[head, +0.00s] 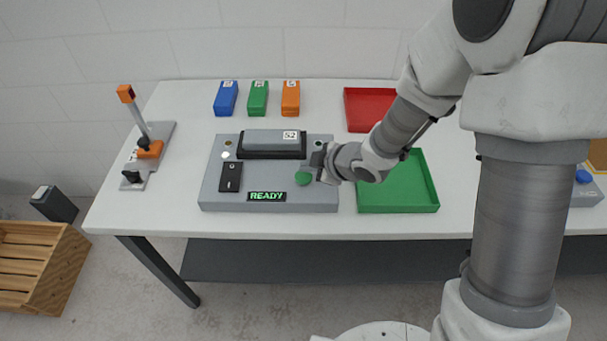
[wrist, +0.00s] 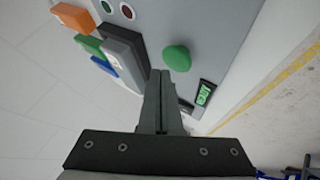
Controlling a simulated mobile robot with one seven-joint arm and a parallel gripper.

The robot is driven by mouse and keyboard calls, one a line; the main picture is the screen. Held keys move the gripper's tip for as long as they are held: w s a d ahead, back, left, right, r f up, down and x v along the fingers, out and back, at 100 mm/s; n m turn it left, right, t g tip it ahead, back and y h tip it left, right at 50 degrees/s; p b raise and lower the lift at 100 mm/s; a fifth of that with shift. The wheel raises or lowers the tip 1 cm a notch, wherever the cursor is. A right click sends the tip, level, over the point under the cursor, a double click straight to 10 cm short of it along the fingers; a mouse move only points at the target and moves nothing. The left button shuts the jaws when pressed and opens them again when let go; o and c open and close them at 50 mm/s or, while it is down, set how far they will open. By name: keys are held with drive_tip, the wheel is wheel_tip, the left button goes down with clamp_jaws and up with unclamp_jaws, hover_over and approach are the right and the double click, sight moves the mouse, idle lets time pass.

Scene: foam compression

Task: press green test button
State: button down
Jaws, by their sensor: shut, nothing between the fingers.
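The green test button (head: 303,178) is a round green cap on the right part of the grey test machine (head: 220,195). It also shows in the wrist view (wrist: 177,58), just ahead and to the right of the fingertips. My gripper (head: 318,171) is shut and empty, just right of the button in the head view. In the wrist view its fingers (wrist: 160,75) lie together, pointing toward the machine's panel. I cannot tell whether the fingertips touch anything. The machine's display (head: 267,196) reads READY in green. A grey block (head: 265,137) marked S2 sits on the black part at the back.
A black rocker switch (head: 231,177) is on the machine's left. Blue (head: 226,98), green (head: 258,98) and orange (head: 290,98) blocks stand behind. A red tray (head: 366,105) and a green tray (head: 425,200) are to the right. A lever device (head: 147,150) stands at the left.

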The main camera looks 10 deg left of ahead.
sight(308, 178)
drive_tip(key=shift+f, duration=0.15)
idle(0.6)
drive_tip(key=shift+f+b, duration=0.3)
drive_tip(key=shift+b, duration=0.15)
drive_tip(key=shift+f+b, duration=0.5)
idle(0.5)
drive_tip(key=shift+r, duration=0.1)
drive_tip(key=shift+r+p, duration=0.8)
wheel_tip(308, 178, up, 5)
drive_tip(key=p, duration=0.4)
drive_tip(key=shift+r, duration=0.1)
idle(0.7)
